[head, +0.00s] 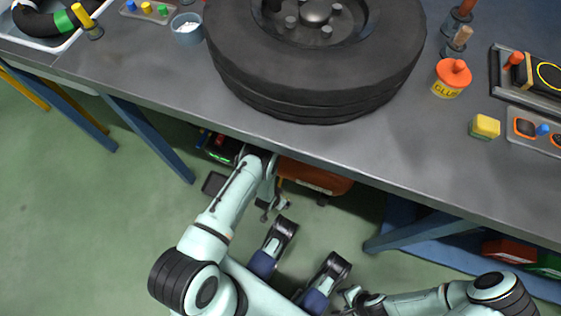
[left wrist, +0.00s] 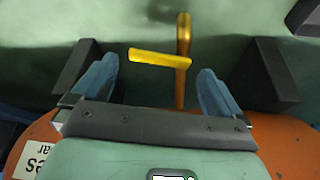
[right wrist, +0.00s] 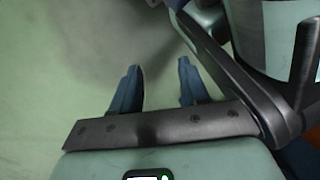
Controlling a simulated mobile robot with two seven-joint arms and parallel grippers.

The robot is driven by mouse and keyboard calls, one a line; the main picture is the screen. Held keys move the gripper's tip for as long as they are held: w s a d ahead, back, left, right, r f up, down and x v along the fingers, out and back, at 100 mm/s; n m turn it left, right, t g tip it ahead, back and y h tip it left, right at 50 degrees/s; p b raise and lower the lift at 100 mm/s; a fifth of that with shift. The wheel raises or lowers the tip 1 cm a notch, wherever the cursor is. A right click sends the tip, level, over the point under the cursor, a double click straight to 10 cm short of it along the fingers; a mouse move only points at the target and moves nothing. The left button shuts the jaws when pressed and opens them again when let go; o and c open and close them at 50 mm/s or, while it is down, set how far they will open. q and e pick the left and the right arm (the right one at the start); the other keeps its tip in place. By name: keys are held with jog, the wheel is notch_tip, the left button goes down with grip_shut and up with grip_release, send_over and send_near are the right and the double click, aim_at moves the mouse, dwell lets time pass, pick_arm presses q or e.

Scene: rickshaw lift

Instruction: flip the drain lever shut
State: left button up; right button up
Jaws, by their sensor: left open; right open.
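The drain lever (left wrist: 155,60) is a yellow handle on a brass pipe (left wrist: 184,85) in the left wrist view. It lies roughly crosswise to the pipe. My left gripper (left wrist: 157,68) is open, with the lever showing between its blue fingers. I see no clear contact, and the depth between them is hard to tell. The lever cannot be made out in the head view, where my left arm reaches to the bench's front edge beside an orange tank (head: 312,177). My right gripper (right wrist: 159,66) is open and empty over the green floor, low in the head view (head: 350,296).
The grey workbench (head: 150,75) overhangs the orange tank. A large tire (head: 320,85), a glue pot (head: 452,78) and a yellow block (head: 485,127) stand on it. Blue bench legs (head: 150,137) flank the space below. The floor at left is clear.

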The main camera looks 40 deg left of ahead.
pick_arm(q)
jog(key=shift+x, duration=0.95)
pick_arm(e)
jog(key=shift+s+d+f+g, duration=0.1)
jog(key=shift+s+f+g, duration=0.1)
jog(key=shift+s, duration=0.25)
jog(key=shift+s+f+g, duration=0.1)
jog(key=shift+s+f, duration=0.05)
jog(key=shift+s, duration=0.25)
pick_arm(q)
jog(key=c, duration=1.3)
jog(key=shift+w+d+n+y, duration=0.1)
jog(key=shift+w+n+y, duration=0.2)
jog(key=shift+n, duration=0.6)
jog(key=shift+w+n+y, duration=0.15)
jog(key=shift+n+y, duration=0.15)
jog(key=shift+n, duration=0.4)
pick_arm(e)
jog(key=shift+w+r, duration=0.25)
jog(key=shift+w, duration=0.85)
pick_arm(q)
jog(key=o, duration=1.3)
